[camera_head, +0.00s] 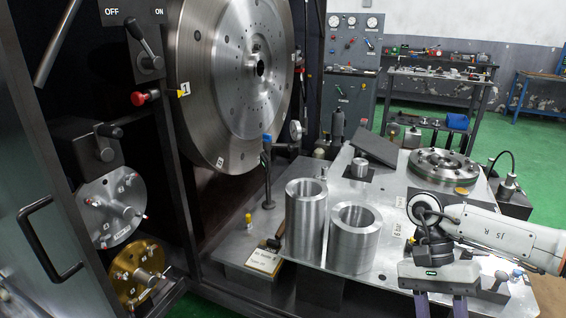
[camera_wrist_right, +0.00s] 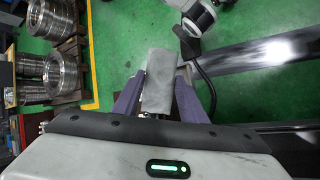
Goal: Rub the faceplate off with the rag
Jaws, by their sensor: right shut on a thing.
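The faceplate (camera_head: 205,90) is a large round steel disc with rings of holes, upright in the dark machine frame at upper left in the head view. A small tag marked 1 is on its left edge. My right gripper (camera_head: 440,308) is at the lower right of the head view, well apart from the faceplate, its fingers running out of the bottom edge. In the right wrist view, my right gripper (camera_wrist_right: 161,86) is shut on a grey rag (camera_wrist_right: 157,80) between its purple fingers. The rag is hidden in the head view. My left gripper is not in view.
Two steel cylinders (camera_head: 306,225) (camera_head: 354,240) stand on the metal bench (camera_head: 385,205) between my right arm and the faceplate. A flanged disc (camera_head: 441,165) sits behind. An open cabinet door (camera_head: 45,200) is at left. Green floor (camera_head: 535,150) is clear at right.

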